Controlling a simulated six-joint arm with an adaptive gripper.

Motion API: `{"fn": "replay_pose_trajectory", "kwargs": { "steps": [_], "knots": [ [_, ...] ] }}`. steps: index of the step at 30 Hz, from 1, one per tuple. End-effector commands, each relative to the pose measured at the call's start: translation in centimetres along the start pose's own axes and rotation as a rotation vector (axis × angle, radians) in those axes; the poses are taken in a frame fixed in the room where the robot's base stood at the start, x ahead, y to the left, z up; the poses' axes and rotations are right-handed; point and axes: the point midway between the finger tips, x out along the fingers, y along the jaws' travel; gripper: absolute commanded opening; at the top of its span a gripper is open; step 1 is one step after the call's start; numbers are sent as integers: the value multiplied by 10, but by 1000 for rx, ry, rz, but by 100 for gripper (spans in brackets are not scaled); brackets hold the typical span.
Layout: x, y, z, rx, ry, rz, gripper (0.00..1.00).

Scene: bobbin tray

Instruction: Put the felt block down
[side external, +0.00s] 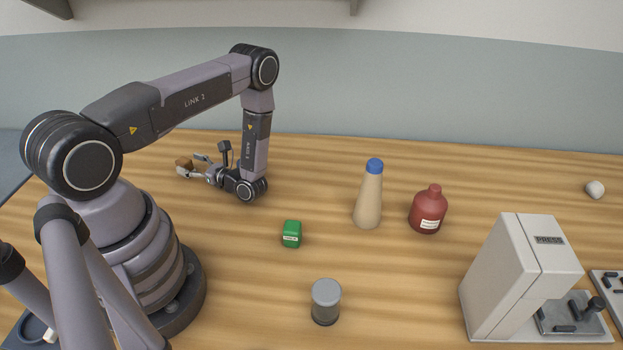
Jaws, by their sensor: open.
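A small brown block (184,163), which looks like the felt block, is at the far left of the wooden table, behind my arm's base. My gripper (191,166) lies low and points left, with its two fingers apart. The block is at the fingertips, partly covered by them. The jaws are open and not closed on it. I cannot tell whether a finger still touches it. The block appears to rest on the table, but its underside is too small to see clearly.
A green labelled box (291,234), a grey-lidded jar (325,302), a blue-capped beige bottle (368,195) and a red bottle (428,211) stand mid-table. A white press (520,275) is at right, a pale ball (595,189) at far right. Table between gripper and green box is clear.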

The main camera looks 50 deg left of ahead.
Motion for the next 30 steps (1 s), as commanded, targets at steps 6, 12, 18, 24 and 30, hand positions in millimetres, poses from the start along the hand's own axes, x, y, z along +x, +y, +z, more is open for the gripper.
{"fn": "replay_pose_trajectory", "kwargs": {
  "steps": [6,12,18,24,30],
  "knots": [
    [-51,-2,0,-1,0,-7,58],
    [-81,-1,0,-1,0,-2,58],
    [-94,-4,11,-26,16,20,58],
    [-114,-20,80,-190,136,154,58],
    [-141,-12,173,-421,366,341,58]
  ]
}}
